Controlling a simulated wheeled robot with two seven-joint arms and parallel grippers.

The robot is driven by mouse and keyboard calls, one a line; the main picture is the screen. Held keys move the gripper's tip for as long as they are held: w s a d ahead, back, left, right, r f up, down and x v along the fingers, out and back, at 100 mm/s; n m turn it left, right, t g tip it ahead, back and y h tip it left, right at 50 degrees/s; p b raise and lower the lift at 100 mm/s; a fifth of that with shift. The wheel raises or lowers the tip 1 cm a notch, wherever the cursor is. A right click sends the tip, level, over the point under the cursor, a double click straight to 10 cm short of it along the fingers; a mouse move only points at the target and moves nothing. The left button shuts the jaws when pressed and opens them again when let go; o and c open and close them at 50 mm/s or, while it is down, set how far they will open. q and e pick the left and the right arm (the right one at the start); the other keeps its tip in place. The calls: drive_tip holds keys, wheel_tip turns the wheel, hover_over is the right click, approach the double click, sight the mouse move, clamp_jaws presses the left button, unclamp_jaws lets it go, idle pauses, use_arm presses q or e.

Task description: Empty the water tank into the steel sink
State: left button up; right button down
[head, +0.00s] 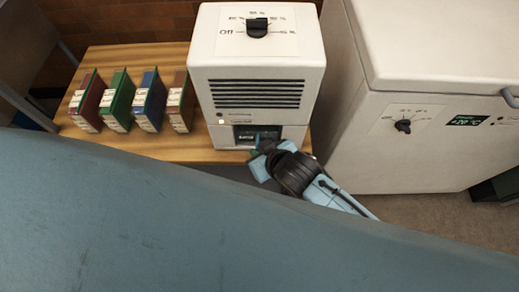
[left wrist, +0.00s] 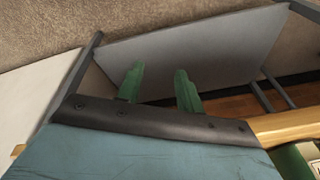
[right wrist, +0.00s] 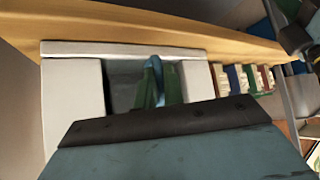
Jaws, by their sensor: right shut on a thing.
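The white dehumidifier-like unit (head: 256,60) stands on a wooden surface, with a dial on top and a dark vent in front. The water tank (right wrist: 124,82) appears as a grey translucent front in the recess low on the unit. My right gripper (head: 262,150) is at that recess. In the right wrist view its green fingers (right wrist: 158,84) are shut on a narrow blue part, seemingly the tank's handle. The tank appears still seated in the unit. My left gripper (left wrist: 160,82) is open and empty, away from the unit. I cannot make out the steel sink.
Several coloured archival boxes (head: 117,100) stand left of the unit on the wooden top (head: 100,60). A large white chest (head: 440,90) with a dial and display stands close on the right. A grey panel (left wrist: 200,45) lies beyond my left gripper. My own arm hides the lower head view.

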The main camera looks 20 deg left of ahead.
use_arm(q)
drive_tip(key=shift+r+p, duration=0.55)
drive_tip(key=shift+r, duration=0.1)
use_arm(e)
drive_tip(key=shift+r, duration=0.3)
